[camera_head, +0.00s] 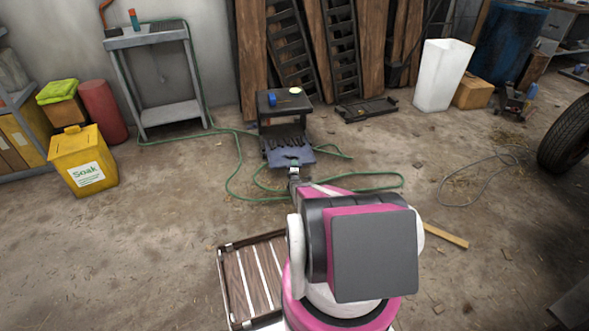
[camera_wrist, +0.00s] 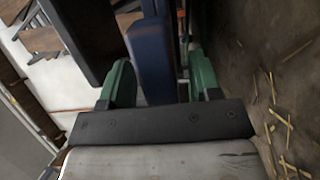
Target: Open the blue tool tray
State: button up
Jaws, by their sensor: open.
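The blue tool tray (camera_head: 303,157) sticks out from under the top of a small dark creeper seat (camera_head: 270,105) and holds dark tools. In the wrist view a blue edge of the tray (camera_wrist: 152,55) runs between my two green fingers. My gripper (camera_wrist: 160,82) is open, with a finger on each side of that edge and a visible gap at least on the left. I cannot tell whether the right finger touches it. In the head view my gripper (camera_head: 294,166) is small, at the tray's near edge, and partly hidden by my arm.
A green hose (camera_head: 236,180) loops on the floor around the seat. A yellow bin (camera_head: 83,160) stands at the far left. A white bin (camera_head: 442,75) stands at the back right. The floor at right is mostly free.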

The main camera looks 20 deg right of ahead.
jog(key=shift+o, duration=1)
notch_tip(320, 180, up, 5)
jog(key=shift+s+f, duration=0.15)
jog(key=shift+f, duration=0.05)
jog(key=shift+o, duration=1.2)
jog(key=s+a+r, duration=0.2)
jog(key=a+r, duration=0.3)
jog(key=a, duration=0.3)
jog(key=shift+r, duration=0.2)
jog(key=shift+s+a+r, duration=0.2)
jog(key=shift+a+r, duration=0.1)
jog(key=shift+a, duration=0.35)
jog(key=shift+s+a+r, duration=0.15)
jog(key=shift+a+r, duration=0.1)
jog(key=shift+a, duration=0.35)
jog(key=c, duration=0.4)
jog(key=shift+a, duration=0.5)
jog(key=shift+c, duration=0.2)
jog(key=shift+d, duration=0.1)
